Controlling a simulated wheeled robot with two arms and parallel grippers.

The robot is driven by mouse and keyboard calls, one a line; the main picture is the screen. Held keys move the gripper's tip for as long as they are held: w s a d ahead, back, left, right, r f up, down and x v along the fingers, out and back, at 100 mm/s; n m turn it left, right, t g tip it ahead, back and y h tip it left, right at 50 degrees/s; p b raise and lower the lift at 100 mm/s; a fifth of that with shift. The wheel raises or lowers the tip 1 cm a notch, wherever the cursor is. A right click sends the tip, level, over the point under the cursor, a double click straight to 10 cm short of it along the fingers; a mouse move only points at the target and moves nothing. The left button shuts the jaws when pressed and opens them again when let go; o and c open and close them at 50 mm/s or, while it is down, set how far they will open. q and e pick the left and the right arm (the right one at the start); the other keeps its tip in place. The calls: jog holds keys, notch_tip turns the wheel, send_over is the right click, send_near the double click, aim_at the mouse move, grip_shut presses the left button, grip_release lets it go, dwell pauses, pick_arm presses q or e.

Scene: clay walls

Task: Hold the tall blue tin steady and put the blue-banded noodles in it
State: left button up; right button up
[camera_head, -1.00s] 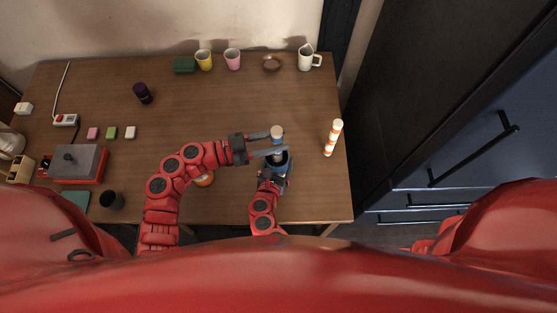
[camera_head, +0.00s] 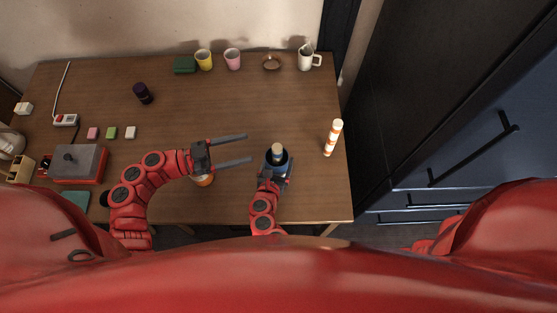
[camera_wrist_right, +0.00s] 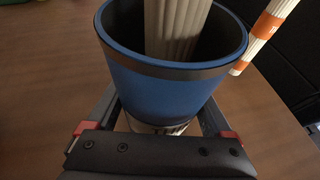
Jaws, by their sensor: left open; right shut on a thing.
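The tall blue tin (camera_head: 268,166) stands upright near the table's front edge, and it fills the right wrist view (camera_wrist_right: 165,92). My right gripper (camera_head: 274,183) is shut on the tin, with one finger on each side of it (camera_wrist_right: 160,122). The noodles (camera_head: 277,149) stand inside the tin with their pale top above the rim; the pale bundle also shows in the right wrist view (camera_wrist_right: 175,25). Their blue band is hidden in the tin. My left gripper (camera_head: 249,148) is open and empty, to the left of the tin and apart from it.
An orange-banded bundle (camera_head: 333,138) stands right of the tin. An orange object (camera_head: 204,181) is partly hidden under my left arm. Cups (camera_head: 232,58), a brown bowl (camera_head: 272,62) and a white jug (camera_head: 306,58) line the back. The table's middle is clear.

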jog(key=o, duration=1.2)
jog(key=shift+c, duration=0.2)
pick_arm(q)
jog(key=shift+v, duration=1.1)
pick_arm(e)
jog(key=shift+s, duration=0.1)
